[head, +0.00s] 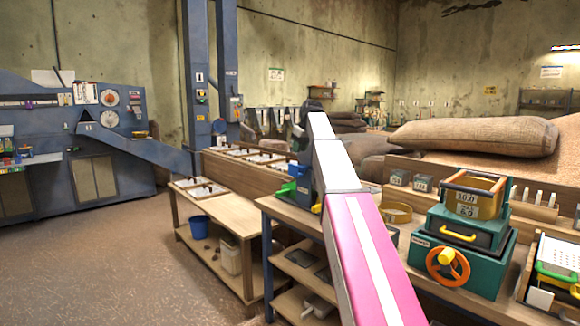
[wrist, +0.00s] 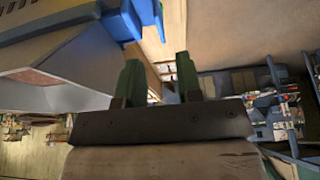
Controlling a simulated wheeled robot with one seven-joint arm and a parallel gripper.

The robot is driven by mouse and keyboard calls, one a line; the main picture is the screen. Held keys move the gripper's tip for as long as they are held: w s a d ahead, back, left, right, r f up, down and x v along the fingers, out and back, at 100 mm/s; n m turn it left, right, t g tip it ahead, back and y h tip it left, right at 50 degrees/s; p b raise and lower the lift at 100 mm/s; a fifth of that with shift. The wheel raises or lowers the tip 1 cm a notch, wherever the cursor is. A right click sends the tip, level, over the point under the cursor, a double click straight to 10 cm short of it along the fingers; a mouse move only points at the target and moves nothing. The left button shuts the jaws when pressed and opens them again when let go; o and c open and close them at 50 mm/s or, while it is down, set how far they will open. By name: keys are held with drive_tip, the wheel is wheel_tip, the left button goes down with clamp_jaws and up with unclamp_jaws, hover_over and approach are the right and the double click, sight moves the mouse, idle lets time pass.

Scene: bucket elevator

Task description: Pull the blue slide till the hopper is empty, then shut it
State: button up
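The blue slide (wrist: 128,22) shows at the top of the wrist view, beside a grey tapered metal body (wrist: 75,72) that looks like the hopper. A small brown-red patch shows at its opening, but I cannot tell how full it is. My gripper (wrist: 158,75) has two green fingers standing apart with nothing between them. The slide lies beyond the fingertips, apart from them. In the head view a blue part, likely the slide (head: 298,170), shows at the left of the blue-grey machine, partly behind my arm.
A low wooden bench (head: 215,225) with trays and a blue bucket (head: 199,226) stands left of the machine. Open floor lies at the left.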

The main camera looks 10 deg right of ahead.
sight(293, 166)
drive_tip(key=x, duration=1)
drive_tip(key=shift+w+a, duration=0.2)
drive_tip(key=shift+w, duration=0.15)
clamp_jaws()
